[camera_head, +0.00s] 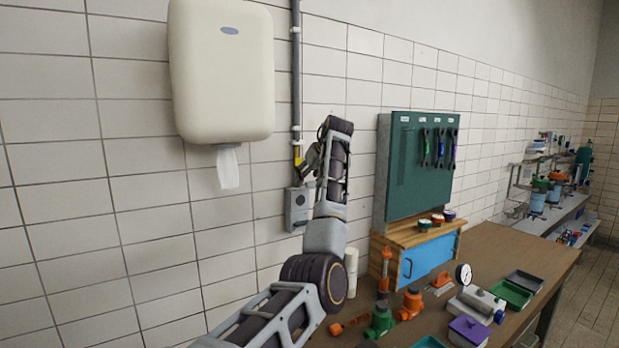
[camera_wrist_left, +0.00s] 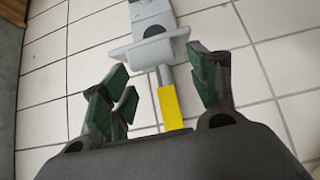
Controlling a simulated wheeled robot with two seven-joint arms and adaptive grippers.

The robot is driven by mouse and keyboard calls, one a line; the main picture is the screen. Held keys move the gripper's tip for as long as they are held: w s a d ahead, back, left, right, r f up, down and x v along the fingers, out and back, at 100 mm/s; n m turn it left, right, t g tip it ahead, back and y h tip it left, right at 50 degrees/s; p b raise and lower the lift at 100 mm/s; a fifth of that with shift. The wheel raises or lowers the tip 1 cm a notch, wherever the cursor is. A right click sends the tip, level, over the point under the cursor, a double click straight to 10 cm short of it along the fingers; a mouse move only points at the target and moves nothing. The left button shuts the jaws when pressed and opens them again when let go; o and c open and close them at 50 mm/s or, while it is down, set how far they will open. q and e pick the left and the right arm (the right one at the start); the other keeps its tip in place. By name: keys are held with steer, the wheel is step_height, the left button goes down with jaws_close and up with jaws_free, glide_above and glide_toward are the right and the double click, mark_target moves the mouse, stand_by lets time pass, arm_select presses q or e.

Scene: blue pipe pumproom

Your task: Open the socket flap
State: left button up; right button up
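The grey socket box (camera_head: 298,208) is on the tiled wall at the lower end of a vertical conduit. It also shows at the top of the left wrist view (camera_wrist_left: 152,14). There a pale grey flap-like plate (camera_wrist_left: 142,50) juts from the box on the gripper side. I cannot tell how far the flap is open. My left gripper (camera_head: 312,163) is just above the box in the head view. In the left wrist view its green-padded fingers (camera_wrist_left: 165,88) are spread apart, empty, on either side of the conduit, short of the plate. My right gripper is not in view.
The conduit carries a yellow sleeve (camera_wrist_left: 169,108) between my fingers. A cream towel dispenser (camera_head: 222,75) hangs left of it. A green tool board (camera_head: 418,165) stands to the right, above a cluttered wooden bench (camera_head: 500,245). The wall below the dispenser is clear.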

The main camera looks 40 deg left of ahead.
arm_select(q)
steer(key=v, duration=1.2)
steer(key=shift+r, duration=0.15)
steer(key=shift+d, duration=0.1)
stand_by(0.7)
